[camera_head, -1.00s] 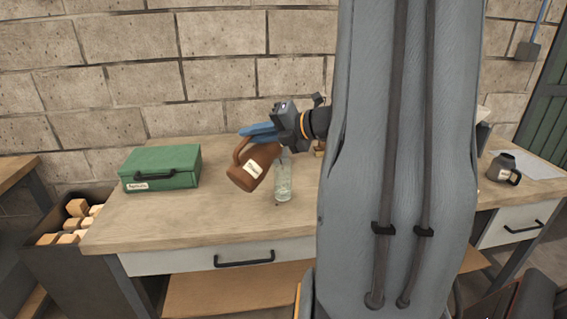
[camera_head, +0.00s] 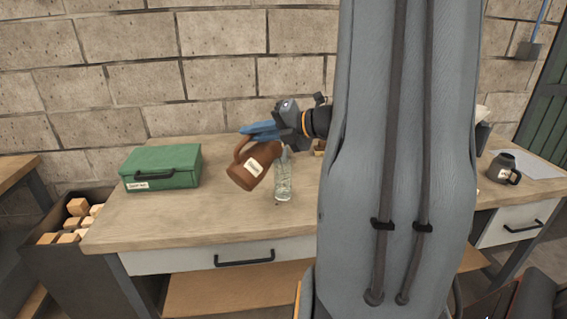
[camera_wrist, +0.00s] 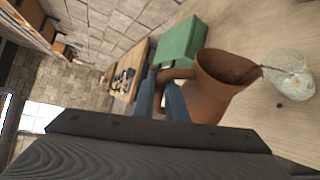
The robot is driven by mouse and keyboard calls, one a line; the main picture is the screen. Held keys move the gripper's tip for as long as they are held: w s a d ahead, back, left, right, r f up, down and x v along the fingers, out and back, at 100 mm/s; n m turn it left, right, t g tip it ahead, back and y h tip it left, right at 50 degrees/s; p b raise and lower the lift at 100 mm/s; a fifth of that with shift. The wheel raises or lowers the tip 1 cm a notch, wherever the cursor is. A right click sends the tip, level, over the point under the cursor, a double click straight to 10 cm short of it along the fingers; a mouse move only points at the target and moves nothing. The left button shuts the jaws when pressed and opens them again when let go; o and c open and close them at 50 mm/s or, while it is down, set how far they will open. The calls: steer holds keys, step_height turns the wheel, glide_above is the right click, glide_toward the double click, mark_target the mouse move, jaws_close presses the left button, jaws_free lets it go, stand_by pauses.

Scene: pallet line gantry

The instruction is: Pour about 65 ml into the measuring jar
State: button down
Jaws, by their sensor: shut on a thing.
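My gripper (camera_head: 262,131), with blue fingers, is shut on the handle of a brown jug (camera_head: 252,168). The jug has a white label and is tilted with its mouth toward the measuring jar (camera_head: 283,180). The clear glass jar stands upright on the workbench (camera_head: 220,215), just right of the jug. In the wrist view the jug (camera_wrist: 213,95) shows its open mouth and dark inside. Its lip reaches the rim of the jar (camera_wrist: 290,75), and a thin dark streak shows there. I cannot tell the level in the jar.
A green case (camera_head: 162,168) lies at the bench's left. A dark bin (camera_head: 75,265) of wooden blocks stands left of the bench. A dark jug (camera_head: 504,168) stands at the right. My arm hides the bench's middle right. The bench front is clear.

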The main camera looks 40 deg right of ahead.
mark_target(241, 160)
steer(key=shift+w+d+r+m+y+p, duration=0.1)
steer(key=shift+d+r+m+y+p, duration=0.25)
steer(key=shift+d+r, duration=0.2)
stand_by(1.1)
steer(key=a+f+n+b, duration=0.1)
steer(key=f+b, duration=0.1)
steer(key=a+f+n+h+b, duration=0.1)
steer(key=a+b, duration=0.1)
steer(key=a+f+n+h+b, duration=0.1)
steer(key=f+b, duration=0.1)
steer(key=shift+s+a+f+h, duration=0.2)
steer(key=shift+f+h, duration=0.05)
steer(key=shift+f, duration=0.05)
steer(key=shift+a+f+n+h+b, duration=0.25)
steer(key=shift+a+n+h+b, duration=0.1)
steer(key=shift+b, duration=0.35)
steer(key=shift+s+d, duration=0.1)
steer(key=shift+s+a+f+n+b, duration=0.1)
steer(key=shift+a+f+n+b, duration=0.25)
steer(key=shift+b, duration=0.4)
steer(key=shift+f, duration=0.15)
